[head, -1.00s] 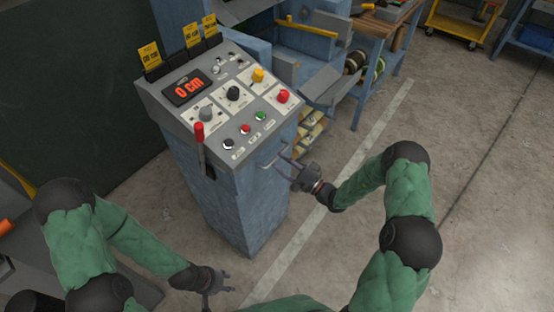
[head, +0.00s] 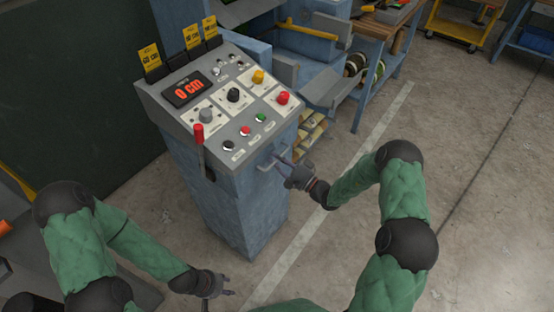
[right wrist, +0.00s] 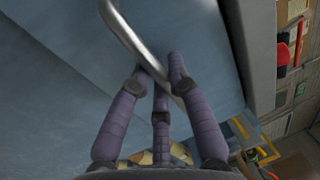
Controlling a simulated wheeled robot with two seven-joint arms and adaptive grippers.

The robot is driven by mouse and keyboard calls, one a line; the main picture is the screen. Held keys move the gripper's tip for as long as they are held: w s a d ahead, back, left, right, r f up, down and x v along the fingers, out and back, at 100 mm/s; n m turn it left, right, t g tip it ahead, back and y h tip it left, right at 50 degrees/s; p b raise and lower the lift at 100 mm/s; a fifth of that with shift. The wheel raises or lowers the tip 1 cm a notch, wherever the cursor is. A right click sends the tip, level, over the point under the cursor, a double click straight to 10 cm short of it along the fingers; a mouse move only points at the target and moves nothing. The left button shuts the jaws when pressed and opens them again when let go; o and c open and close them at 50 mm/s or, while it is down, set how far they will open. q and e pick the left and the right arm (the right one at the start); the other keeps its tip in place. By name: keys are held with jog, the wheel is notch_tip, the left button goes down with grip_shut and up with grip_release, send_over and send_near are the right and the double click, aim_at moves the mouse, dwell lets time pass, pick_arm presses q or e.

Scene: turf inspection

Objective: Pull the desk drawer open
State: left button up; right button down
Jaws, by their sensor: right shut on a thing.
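The blue control console (head: 237,215) stands upright in the head view. A metal bar handle (head: 266,164) sits on its right-hand face, below the button panel. The handle also shows in the right wrist view as a silver bar (right wrist: 128,32) against the blue surface. My right gripper (head: 281,164) is at the handle, its fingers shut on the bar. In the right wrist view, my right gripper's purple fingers (right wrist: 158,72) close around the bar's lower end. No opened drawer gap shows. My left gripper (head: 229,284) is low, away from the console, and its finger opening is unclear.
The console panel carries a red display (head: 189,87) reading 0 cm, a red lever (head: 198,134), knobs and buttons. Yellow tags (head: 190,33) stand behind it. A blue workbench (head: 375,40) and a yellow cart (head: 460,22) stand further back. The floor at the right is clear.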

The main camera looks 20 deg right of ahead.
jog(key=r+p+v, duration=0.1)
jog(key=v, duration=0.8)
jog(key=r+v, duration=0.2)
jog(key=v, duration=0.7)
jog(key=shift+s+d+r+p, duration=0.2)
jog(key=shift+s+d+p, duration=0.2)
jog(key=shift+s+d, duration=0.1)
jog(key=c, duration=1.2)
grip_release()
jog(key=shift+o, duration=0.2)
jog(key=v, duration=1.2)
